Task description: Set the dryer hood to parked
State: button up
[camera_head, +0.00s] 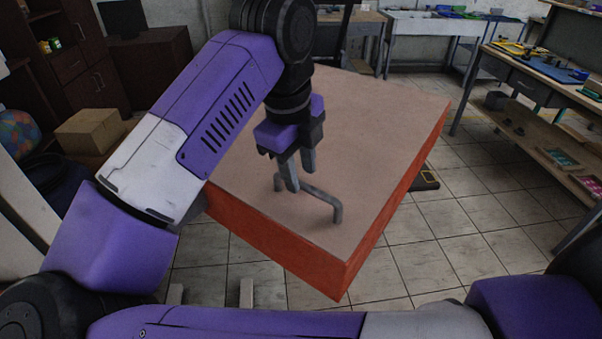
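The dryer hood appears to be the large box with a pinkish top (385,125) and red-orange sides, in the middle of the head view. A grey bar handle (325,199) with bent ends stands on its top, near the front. My gripper (301,181) points down at the left part of this handle. Its two fingers are apart, with the tips close to the bar, one nearer and one farther. I cannot tell whether they touch it. My arm covers the hood's left part, and what lies under the hood is hidden.
A workbench (535,65) with tools and trays stands at the right. White tables (440,25) stand at the back. A cardboard box (93,131) and dark cabinets are at the left. The tiled floor right of the hood is mostly free.

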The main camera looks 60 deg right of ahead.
jog(key=shift+d+f, duration=0.2)
jog(key=shift+f, duration=0.75)
jog(key=shift+c, duration=0.3)
grip_shut()
dwell(0.5)
